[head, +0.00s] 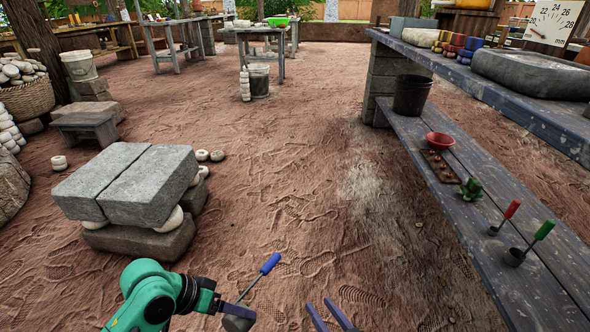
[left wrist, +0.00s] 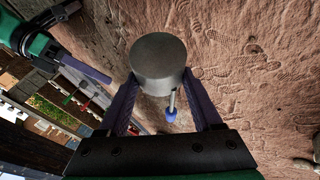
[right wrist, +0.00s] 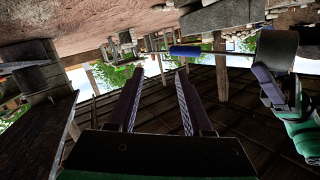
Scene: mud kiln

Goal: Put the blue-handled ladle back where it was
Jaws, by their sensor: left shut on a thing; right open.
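The blue-handled ladle has a grey cup (head: 238,323) and a thin stem ending in a blue handle (head: 270,263). My left gripper (head: 226,311) is shut on the cup, above the ground; the handle slants up and right. In the left wrist view the cup (left wrist: 158,58) sits between the fingers. The right wrist view shows the blue handle (right wrist: 186,50). My right gripper (head: 318,303) is open and empty, right of the ladle. A red-handled ladle (head: 511,210) and a green-handled ladle (head: 543,231) stand tilted on the low bench (head: 470,223) at right.
On the low bench are a green figure (head: 471,190), a red bowl (head: 440,140), a brown tray (head: 433,160) and a black bucket (head: 411,94). A higher shelf (head: 500,82) overhangs its far side. Stone blocks (head: 125,185) stand at left. Bare ground lies between.

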